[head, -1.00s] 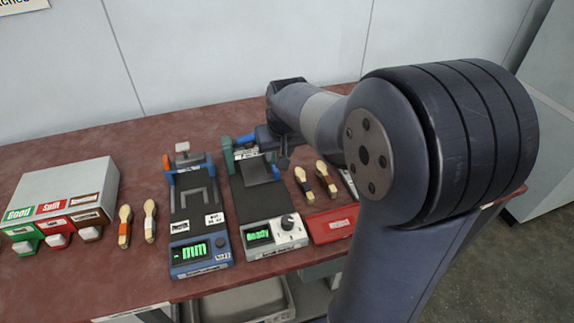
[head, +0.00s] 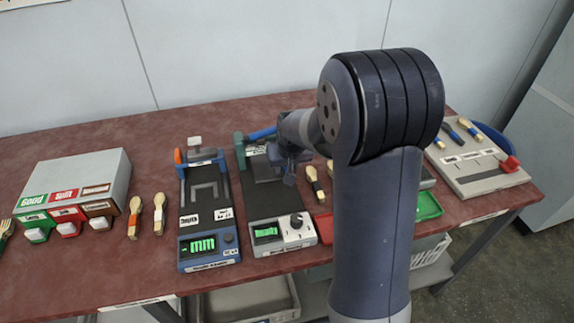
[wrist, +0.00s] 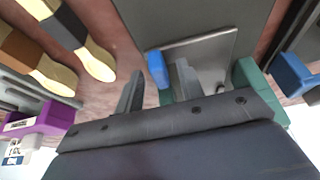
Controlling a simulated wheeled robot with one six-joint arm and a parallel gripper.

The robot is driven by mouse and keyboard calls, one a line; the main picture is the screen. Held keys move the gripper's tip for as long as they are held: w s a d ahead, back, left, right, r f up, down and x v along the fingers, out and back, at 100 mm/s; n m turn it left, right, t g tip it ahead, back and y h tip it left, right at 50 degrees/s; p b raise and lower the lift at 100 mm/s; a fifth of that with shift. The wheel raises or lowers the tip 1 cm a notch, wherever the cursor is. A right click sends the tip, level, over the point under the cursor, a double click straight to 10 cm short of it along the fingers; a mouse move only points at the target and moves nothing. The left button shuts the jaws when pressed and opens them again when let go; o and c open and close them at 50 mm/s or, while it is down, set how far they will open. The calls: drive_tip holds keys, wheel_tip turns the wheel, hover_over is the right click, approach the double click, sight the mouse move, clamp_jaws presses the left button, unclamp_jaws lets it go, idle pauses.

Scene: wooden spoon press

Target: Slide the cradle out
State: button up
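The press (head: 278,205) is the right-hand of two bench machines, with a dark bed, green uprights and a lit green display. A grey plate at its back, which looks like the cradle (head: 264,168), is partly hidden by my arm. My gripper (head: 290,172) is low at this plate's right side. In the wrist view the grey plate (wrist: 208,48) lies just beyond my fingers. A small blue tab (wrist: 157,69) at its near left corner shows between my gripper's (wrist: 158,84) two parted fingers. I cannot tell whether either finger touches the tab.
A blue machine (head: 208,235) stands to the left of the press. Several wooden spoons lie about, one (head: 315,184) close right of my gripper. A sorting box (head: 85,175) is far left. A green tray (head: 428,205) and a pale board (head: 480,170) are right.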

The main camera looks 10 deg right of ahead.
clamp_jaws()
idle(0.3)
idle(0.3)
